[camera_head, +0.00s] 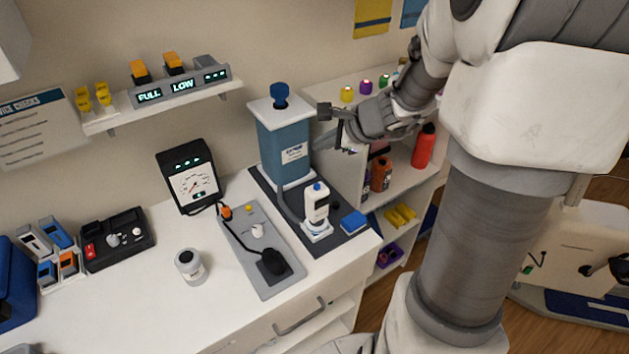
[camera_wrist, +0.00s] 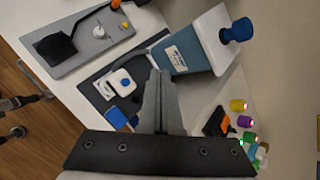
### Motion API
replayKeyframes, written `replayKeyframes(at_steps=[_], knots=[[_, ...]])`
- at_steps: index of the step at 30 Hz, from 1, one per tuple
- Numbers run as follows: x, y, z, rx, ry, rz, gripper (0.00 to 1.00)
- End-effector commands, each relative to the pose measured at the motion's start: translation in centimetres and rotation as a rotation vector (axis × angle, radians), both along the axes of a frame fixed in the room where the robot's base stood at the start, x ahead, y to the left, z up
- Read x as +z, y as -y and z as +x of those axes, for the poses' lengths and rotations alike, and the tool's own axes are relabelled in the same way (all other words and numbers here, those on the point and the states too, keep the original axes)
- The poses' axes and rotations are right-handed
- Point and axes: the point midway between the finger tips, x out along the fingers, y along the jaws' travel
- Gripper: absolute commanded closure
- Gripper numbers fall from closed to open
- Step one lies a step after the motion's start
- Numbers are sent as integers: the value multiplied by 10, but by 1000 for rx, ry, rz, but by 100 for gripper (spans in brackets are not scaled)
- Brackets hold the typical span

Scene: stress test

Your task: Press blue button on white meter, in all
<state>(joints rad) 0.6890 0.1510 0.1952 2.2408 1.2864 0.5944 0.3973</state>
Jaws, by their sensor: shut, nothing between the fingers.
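The white meter (camera_head: 316,206) stands upright on the dark mat in the head view, in front of the tall blue box (camera_head: 284,147). Its small blue button (camera_head: 317,186) is on top. In the wrist view the white meter (camera_wrist: 121,84) is seen from above, left of the fingers, with the blue button (camera_wrist: 125,82) showing. My gripper (camera_head: 322,143) is up beside the tall blue box, above and to the right of the meter, not touching it. In the wrist view my gripper (camera_wrist: 160,75) is shut and empty, its fingers overlapping the view of the blue box.
The tall box has a blue knob (camera_head: 280,93) on top. A blue block (camera_head: 354,222) lies right of the meter. A grey board (camera_head: 262,262) with a cable and black piece is at left. A shelf (camera_head: 400,188) with bottles stands at right.

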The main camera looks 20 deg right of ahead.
Motion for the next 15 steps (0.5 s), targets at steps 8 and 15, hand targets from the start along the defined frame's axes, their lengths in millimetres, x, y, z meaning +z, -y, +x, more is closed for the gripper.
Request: replayKeyframes(at_steps=[8, 15], knots=[[-12, 0, 0, 1, -1, 0, 100], [-42, -1, 0, 2, -1, 0, 100]])
